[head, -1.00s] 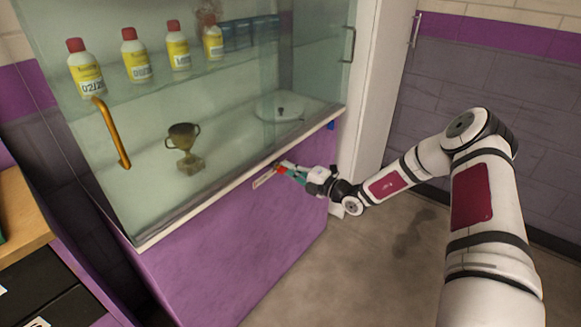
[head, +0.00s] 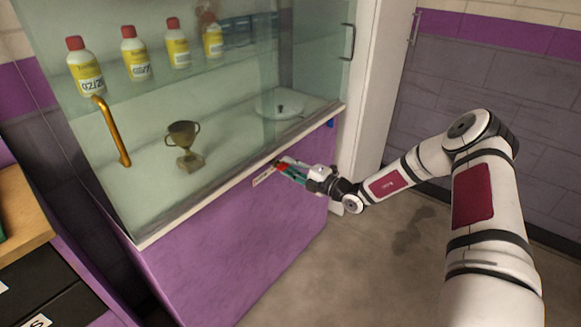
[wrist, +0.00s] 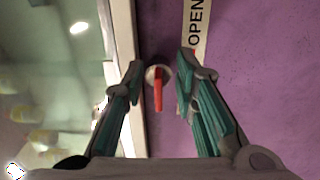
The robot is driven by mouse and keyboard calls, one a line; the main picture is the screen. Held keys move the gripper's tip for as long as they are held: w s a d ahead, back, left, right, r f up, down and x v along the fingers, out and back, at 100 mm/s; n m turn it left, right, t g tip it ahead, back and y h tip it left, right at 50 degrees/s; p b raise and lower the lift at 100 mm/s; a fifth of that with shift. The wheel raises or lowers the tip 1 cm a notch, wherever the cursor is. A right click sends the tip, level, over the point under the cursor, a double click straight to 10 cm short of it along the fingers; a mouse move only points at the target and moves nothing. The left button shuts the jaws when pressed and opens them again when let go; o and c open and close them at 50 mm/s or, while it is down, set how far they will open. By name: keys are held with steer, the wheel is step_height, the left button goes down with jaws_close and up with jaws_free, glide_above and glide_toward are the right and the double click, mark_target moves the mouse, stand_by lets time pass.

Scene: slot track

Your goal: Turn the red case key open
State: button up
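The red case key (wrist: 158,92) sits in a round metal lock on the purple front of the glass case, just below its pale ledge. In the wrist view its red grip lies between my two teal-padded fingers, with a gap on each side. My gripper (wrist: 160,85) is open around the key and touches it on neither side that I can see. In the head view the key is a small red spot (head: 281,166) at the fingertips of my gripper (head: 284,168). A white label reading OPEN (wrist: 196,30) is beside the lock.
The glass case (head: 225,110) holds a trophy (head: 184,145), several yellow bottles with red caps and a round plate (head: 279,106). A golden handle (head: 112,132) is on its glass. A wooden-topped drawer unit (head: 20,215) stands at left. The floor is clear.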

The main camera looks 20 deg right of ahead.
steer(key=v, duration=1.2)
stand_by(0.4)
